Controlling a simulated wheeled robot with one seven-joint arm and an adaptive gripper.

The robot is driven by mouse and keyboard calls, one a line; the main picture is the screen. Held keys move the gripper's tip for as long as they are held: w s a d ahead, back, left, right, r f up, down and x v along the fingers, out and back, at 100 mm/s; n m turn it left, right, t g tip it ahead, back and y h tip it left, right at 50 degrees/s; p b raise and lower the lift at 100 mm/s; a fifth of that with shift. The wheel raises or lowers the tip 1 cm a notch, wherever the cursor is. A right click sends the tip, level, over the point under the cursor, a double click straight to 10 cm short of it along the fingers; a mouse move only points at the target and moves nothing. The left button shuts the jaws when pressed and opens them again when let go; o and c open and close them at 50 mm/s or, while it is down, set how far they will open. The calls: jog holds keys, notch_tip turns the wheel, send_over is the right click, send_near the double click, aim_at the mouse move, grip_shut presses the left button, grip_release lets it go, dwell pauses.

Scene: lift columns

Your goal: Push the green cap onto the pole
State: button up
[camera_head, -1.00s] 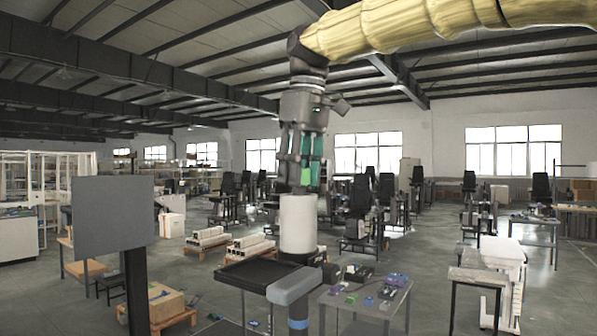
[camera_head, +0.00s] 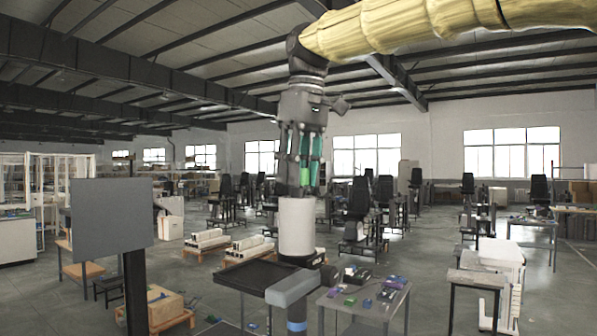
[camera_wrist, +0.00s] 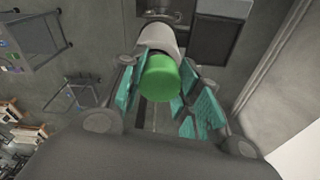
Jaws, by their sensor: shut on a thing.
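The green cap (camera_wrist: 160,78) is between the teal finger pads of my gripper (camera_wrist: 162,98) in the wrist view. My gripper (camera_head: 303,178) points down in the head view and is shut on the cap, of which only a little green shows between the fingers. The pole is a thick white upright cylinder (camera_head: 297,228) directly below the fingertips. In the wrist view the pale pole (camera_wrist: 160,38) shows just beyond the cap, roughly in line with it. Whether the cap touches the pole's top is hidden by the fingers.
A grey panel on a post (camera_head: 112,219) stands at left.

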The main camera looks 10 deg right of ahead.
jog(key=shift+r+p, duration=0.6)
jog(key=shift+r, duration=1.75)
